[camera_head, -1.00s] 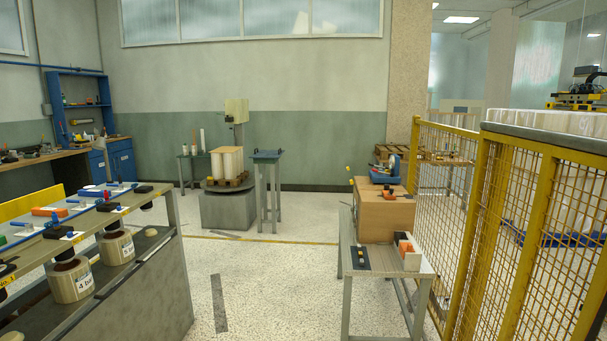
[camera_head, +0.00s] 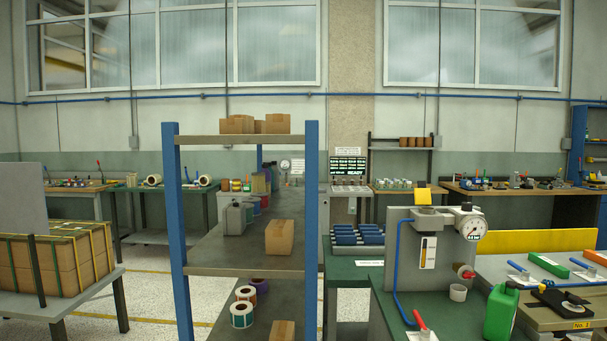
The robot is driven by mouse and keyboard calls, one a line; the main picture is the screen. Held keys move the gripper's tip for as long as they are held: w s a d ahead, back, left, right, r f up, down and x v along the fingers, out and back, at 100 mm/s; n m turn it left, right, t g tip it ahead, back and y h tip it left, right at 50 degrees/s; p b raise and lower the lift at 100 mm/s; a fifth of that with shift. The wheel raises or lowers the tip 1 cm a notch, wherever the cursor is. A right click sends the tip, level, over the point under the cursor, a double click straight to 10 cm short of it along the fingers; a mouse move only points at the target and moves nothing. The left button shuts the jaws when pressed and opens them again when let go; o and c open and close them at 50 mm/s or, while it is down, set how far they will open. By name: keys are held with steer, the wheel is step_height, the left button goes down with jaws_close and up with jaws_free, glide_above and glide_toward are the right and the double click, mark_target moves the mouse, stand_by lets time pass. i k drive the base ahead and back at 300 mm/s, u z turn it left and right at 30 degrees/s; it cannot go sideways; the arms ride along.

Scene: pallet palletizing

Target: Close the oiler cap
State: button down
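A grey unit (camera_head: 450,250) with a round pressure gauge (camera_head: 473,228) stands on a green bench right of centre. A small yellow flap (camera_head: 422,195), which looks like the oiler cap, stands up above a grey cup-like top on this unit. It looks raised, but its hinge is too small to make out. A sight glass with an amber filling (camera_head: 428,252) is on the unit's front, and a blue hose (camera_head: 398,265) runs down its left side. My gripper is not in view.
A green can (camera_head: 500,312) and a red-handled tool (camera_head: 421,325) are on the green bench (camera_head: 385,318) near the unit. A blue-post shelf (camera_head: 176,235) stands to the left. A strapped carton stack (camera_head: 55,262) is at far left.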

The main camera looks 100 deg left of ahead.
mark_target(422, 195)
steer(key=u, duration=2.45)
steer(key=i, duration=0.65)
